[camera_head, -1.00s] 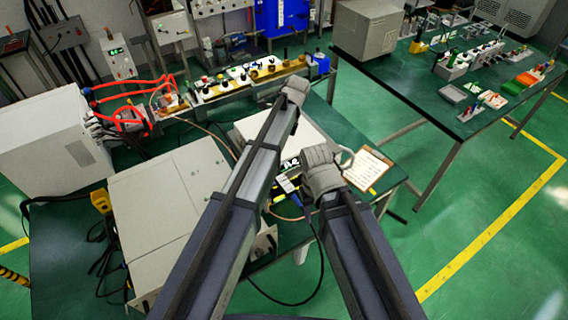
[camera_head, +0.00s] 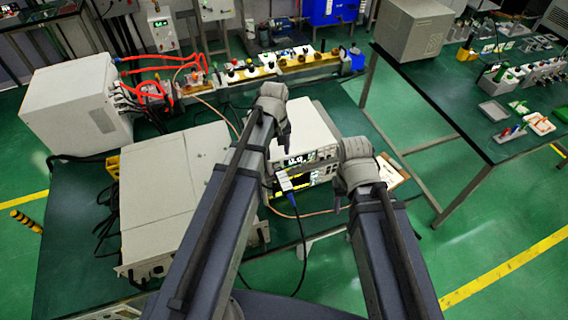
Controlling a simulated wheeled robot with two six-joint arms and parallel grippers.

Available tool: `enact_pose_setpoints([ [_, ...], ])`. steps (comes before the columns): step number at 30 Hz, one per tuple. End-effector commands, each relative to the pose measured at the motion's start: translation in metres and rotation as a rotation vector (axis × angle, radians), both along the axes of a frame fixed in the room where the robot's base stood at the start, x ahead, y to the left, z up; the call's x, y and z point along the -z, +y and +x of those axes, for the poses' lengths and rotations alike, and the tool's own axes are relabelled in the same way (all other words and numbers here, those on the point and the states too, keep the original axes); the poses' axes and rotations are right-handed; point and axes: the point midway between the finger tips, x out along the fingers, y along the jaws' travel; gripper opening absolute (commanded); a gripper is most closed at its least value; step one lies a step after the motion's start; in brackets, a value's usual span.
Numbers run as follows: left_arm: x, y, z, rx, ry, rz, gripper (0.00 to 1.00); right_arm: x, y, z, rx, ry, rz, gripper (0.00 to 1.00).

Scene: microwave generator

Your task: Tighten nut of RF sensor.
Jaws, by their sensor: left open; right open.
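A small silver-and-blue piece (camera_head: 284,181), perhaps the RF sensor, sits at the front of a stack of white instruments (camera_head: 304,135) with lit displays. A dark cable hangs from it. Its nut is too small to make out. My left gripper (camera_head: 285,138) points down over the instrument top, above and behind the silver piece in the picture; it is open and looks empty. My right gripper (camera_head: 338,201) points down to the right of the instrument front, apart from the silver piece; it is open and looks empty.
A large beige box (camera_head: 175,190) fills the table's left part, with a white unit (camera_head: 75,110) and red cables (camera_head: 160,62) behind. A clipboard (camera_head: 391,172) lies right of my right gripper. A second table (camera_head: 430,85) stands at the right.

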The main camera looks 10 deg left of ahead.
Motion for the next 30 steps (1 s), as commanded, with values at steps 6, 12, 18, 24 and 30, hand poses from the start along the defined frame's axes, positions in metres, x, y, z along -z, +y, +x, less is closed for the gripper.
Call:
enact_pose_setpoints([
  [6, 0.001, 0.001, 0.0, -0.023, -0.002, -0.002, 0.62, 0.001, 0.0, 0.0, 0.0, 0.0, 0.0, 0.5],
  [12, 0.011, 0.0, 0.0, -0.021, -0.002, -0.001, 0.62, 0.011, 0.0, 0.0, -0.002, 0.0, 0.0, 0.5],
  [18, 0.033, 0.0, 0.0, -0.02, -0.002, -0.001, 0.62, 0.033, 0.0, 0.0, -0.006, 0.0, -0.001, 0.5],
  [24, 0.059, 0.0, 0.0, -0.019, -0.003, -0.002, 0.62, 0.059, 0.0, 0.0, -0.012, 0.001, -0.002, 0.5],
  [30, 0.077, -0.001, 0.001, -0.019, -0.003, -0.002, 0.62, 0.077, 0.0, 0.0, -0.011, 0.001, -0.002, 0.5],
])
